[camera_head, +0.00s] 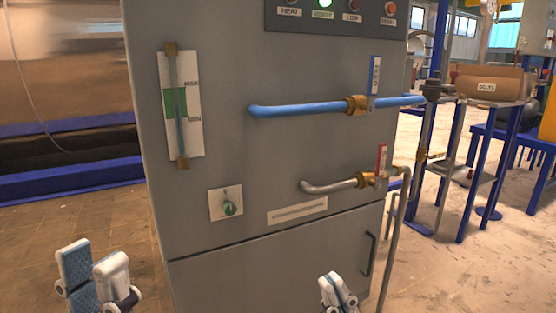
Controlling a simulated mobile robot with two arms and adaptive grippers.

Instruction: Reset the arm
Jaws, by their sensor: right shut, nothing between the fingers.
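My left gripper (93,268) is at the lower left of the head view, in front of the floor and to the left of the grey cabinet. Its two white fingers stand apart with nothing seen between them; one shows its blue textured pad. My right gripper (339,285) is at the bottom edge, right of the middle, in front of the cabinet's lower door. Its fingers are together and hold nothing. The arms behind both grippers are out of the frame.
The grey cabinet (230,150) fills the middle. It bears a gauge (181,105), a green knob (229,208), a blue pipe (310,108) with a blue-handled valve, a grey pipe (330,186) with a red-handled valve, and a door handle (370,254). Floor is open at left.

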